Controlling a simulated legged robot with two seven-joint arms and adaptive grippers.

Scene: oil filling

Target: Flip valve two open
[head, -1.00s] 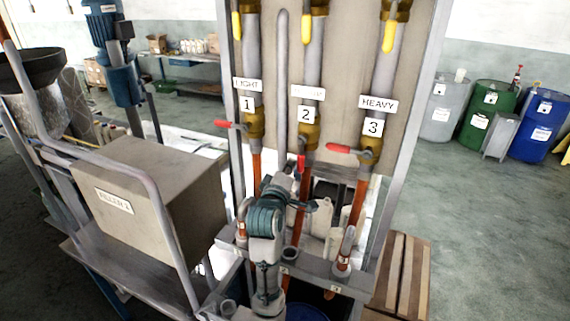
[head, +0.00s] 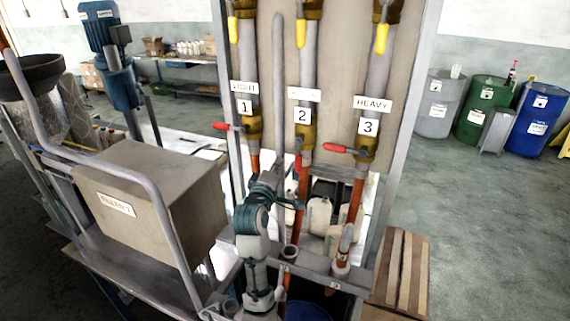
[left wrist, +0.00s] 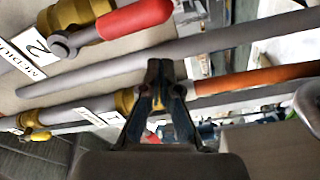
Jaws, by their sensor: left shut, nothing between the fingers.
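Valve two (head: 305,150) is a brass valve on the middle pipe, below the label 2. Its red handle (head: 298,162) points down along the pipe. In the left wrist view, valve two (left wrist: 75,15) is at the top left with the label 2 beside it, and its red handle (left wrist: 135,18) extends to the right. My left gripper (head: 298,204) is in front of the pipes, below that handle. In the wrist view its fingertips (left wrist: 160,66) are together and empty, with a visible gap to the red handle. My right gripper is not in view.
Valve one (head: 253,127) and valve three (head: 365,148) flank it, with red handles crosswise to their pipes. A grey vertical rail (head: 278,100) stands between pipes one and two. A filler box (head: 150,195) is at left. White jugs (head: 319,214) stand behind the pipes.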

